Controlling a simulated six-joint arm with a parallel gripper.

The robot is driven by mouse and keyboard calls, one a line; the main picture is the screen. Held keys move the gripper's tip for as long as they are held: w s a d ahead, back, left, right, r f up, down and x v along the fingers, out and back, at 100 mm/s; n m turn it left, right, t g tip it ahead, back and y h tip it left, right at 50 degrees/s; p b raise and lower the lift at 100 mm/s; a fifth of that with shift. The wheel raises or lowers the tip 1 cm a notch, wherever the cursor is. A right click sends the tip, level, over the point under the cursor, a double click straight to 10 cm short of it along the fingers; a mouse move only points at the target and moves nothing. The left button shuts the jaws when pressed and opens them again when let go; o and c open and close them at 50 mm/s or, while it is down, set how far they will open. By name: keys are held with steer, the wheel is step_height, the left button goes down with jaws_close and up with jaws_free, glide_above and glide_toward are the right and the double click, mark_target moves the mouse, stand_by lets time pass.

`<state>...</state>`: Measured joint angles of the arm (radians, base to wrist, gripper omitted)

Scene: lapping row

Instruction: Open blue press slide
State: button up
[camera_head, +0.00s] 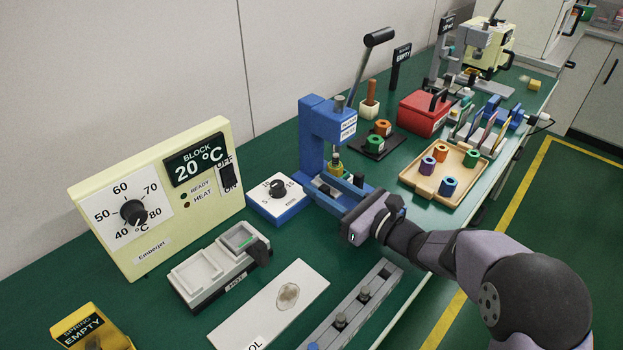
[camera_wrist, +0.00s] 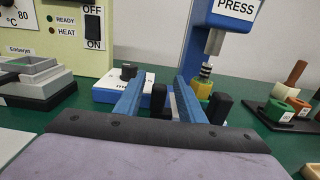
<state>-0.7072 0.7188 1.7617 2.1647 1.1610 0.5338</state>
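The blue press (camera_head: 322,135) stands upright on the green bench with its long lever (camera_head: 362,65) raised. A yellow-green block (camera_head: 336,167) sits under its ram; it also shows in the wrist view (camera_wrist: 204,89). My gripper (camera_head: 338,193) is low in front of the press base, pointing towards it. In the wrist view, the two blue fingers of my gripper (camera_wrist: 160,80) are apart. A black post (camera_wrist: 158,98) shows between them; contact cannot be told. A second black post (camera_wrist: 220,108) stands outside the right finger. My gripper hides part of the slide.
A dial box (camera_head: 277,199) and the block heater (camera_head: 160,195) stand left of the press. A wooden tray (camera_head: 425,190) with coloured pieces and a red box (camera_head: 424,112) stand to the right. A white plate (camera_head: 265,315) and a grey rail (camera_head: 355,310) lie nearer.

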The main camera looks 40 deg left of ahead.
steer(key=shift+a, duration=1.95)
jaws_close()
